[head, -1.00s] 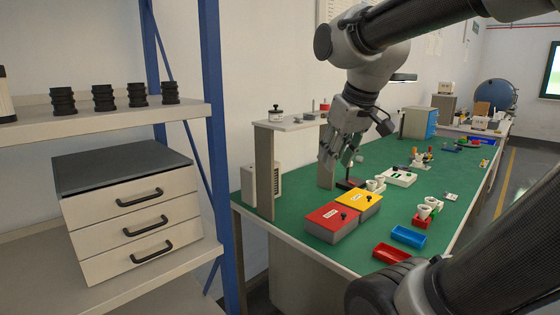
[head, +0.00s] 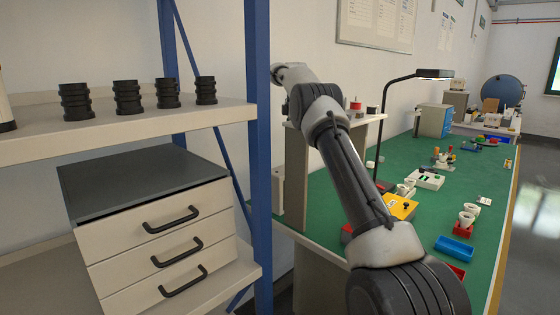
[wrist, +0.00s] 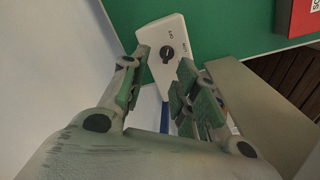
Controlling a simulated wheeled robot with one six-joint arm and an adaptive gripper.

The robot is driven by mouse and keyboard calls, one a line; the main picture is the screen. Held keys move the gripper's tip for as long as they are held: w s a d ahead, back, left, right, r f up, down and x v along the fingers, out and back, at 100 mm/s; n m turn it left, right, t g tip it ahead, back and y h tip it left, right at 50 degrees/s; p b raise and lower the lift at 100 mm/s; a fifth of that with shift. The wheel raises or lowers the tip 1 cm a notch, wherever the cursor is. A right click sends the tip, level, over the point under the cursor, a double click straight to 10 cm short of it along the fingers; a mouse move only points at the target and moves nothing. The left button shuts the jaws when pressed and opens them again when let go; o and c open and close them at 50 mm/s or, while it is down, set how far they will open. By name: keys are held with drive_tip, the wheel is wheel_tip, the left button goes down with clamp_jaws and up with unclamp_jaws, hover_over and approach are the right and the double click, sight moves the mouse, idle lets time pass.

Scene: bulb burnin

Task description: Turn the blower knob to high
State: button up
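In the wrist view, a white panel (wrist: 160,30) carries a round black knob (wrist: 167,52) with small dark markings around it, too small to read surely. My gripper (wrist: 166,66) is open. Its two fingers stand apart, with the knob showing between and just beyond the tips; I cannot tell whether either finger touches it.
The blue post (head: 258,130) and shelf with black ribbed parts (head: 127,97) stand left, close to my arm. A raised stand (head: 297,165) and black lamp (head: 383,110) are near the arm. The green bench (head: 480,225) holds a yellow box (head: 401,207) and blue tray (head: 453,249).

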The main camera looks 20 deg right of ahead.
drive_tip(key=shift+n+g, duration=0.4)
drive_tip(key=shift+n, duration=0.3)
drive_tip(key=f, duration=0.2)
drive_tip(key=a+f, duration=0.1)
drive_tip(key=f, duration=0.5)
drive_tip(key=shift+s+a+f, duration=0.15)
drive_tip(key=shift+f, duration=0.65)
drive_tip(key=shift+c, duration=0.2)
clamp_jaws()
